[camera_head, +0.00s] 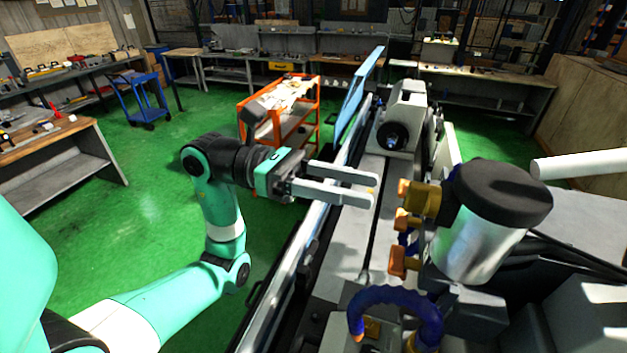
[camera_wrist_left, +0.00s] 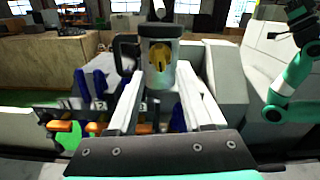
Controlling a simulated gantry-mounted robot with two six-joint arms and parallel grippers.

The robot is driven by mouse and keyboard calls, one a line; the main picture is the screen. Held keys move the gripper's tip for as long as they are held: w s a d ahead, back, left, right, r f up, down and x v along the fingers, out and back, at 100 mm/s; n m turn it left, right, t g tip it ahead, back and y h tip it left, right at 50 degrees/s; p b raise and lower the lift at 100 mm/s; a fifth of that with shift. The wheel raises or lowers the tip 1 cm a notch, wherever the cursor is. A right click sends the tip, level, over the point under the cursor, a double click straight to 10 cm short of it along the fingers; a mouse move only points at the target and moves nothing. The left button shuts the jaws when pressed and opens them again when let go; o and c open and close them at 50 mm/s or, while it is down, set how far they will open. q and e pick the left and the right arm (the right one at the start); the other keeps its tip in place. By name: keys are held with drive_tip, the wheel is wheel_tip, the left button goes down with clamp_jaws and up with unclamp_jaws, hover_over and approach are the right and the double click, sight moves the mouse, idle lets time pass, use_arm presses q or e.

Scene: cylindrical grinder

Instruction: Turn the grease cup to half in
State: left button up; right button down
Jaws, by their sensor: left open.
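A metal cylinder with a black cap (camera_head: 480,240) stands right of centre in the head view. A brass fitting (camera_head: 428,198) with an orange tip sticks out from its left side. In the left wrist view a brass part (camera_wrist_left: 160,58) faces me on the front of the cylinder. I take this fitting for the grease cup, but its turn position is too small to tell. My left gripper (camera_head: 372,189) is open and empty, left of the fitting and apart from it, fingers pointing at it. In the left wrist view, the fingers (camera_wrist_left: 168,90) reach toward the cylinder from either side.
Two more orange-tipped taps (camera_head: 398,262) and a blue hose (camera_head: 400,298) sit below the fitting. The grinder's grey headstock (camera_head: 407,115) and long table lie beyond. An orange cart (camera_head: 300,130) stands behind.

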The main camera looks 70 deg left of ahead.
use_arm(q)
drive_tip(key=v, duration=0.6)
drive_tip(key=shift+s+b, duration=0.15)
drive_tip(key=shift+b, duration=0.3)
drive_tip(key=shift+a, duration=0.15)
